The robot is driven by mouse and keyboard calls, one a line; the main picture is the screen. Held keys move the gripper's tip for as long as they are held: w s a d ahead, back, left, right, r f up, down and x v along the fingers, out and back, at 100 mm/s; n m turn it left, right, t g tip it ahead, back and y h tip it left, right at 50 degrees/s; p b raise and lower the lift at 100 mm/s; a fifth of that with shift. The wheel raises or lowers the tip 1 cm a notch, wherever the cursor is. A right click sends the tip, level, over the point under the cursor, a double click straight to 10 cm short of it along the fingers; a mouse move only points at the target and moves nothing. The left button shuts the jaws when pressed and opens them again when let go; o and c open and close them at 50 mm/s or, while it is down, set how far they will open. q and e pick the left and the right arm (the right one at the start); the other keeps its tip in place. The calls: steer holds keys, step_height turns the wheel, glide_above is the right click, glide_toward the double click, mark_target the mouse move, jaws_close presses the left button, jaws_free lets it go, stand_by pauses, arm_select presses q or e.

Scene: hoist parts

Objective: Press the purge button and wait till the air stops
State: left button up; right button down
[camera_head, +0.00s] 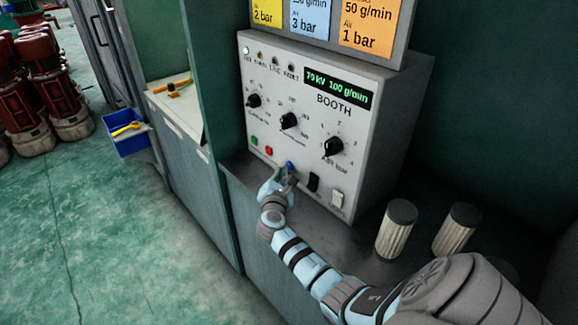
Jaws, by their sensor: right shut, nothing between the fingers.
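I cannot read the label of the blue one. My right gripper (287,174) is shut and empty, with its tips at or just below the blue button. I cannot tell whether they touch it or whether it is pushed in. My left gripper is not in view.
A black rocker switch (314,183) and a white one (337,199) sit right of the blue button. Two ribbed cylinders (397,228) (456,229) stand on the counter near my right arm.

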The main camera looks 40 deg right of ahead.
steer(key=shift+d, duration=0.5)
stand_by(0.8)
steer(key=shift+a, duration=0.85)
steer(key=shift+a, duration=2.5)
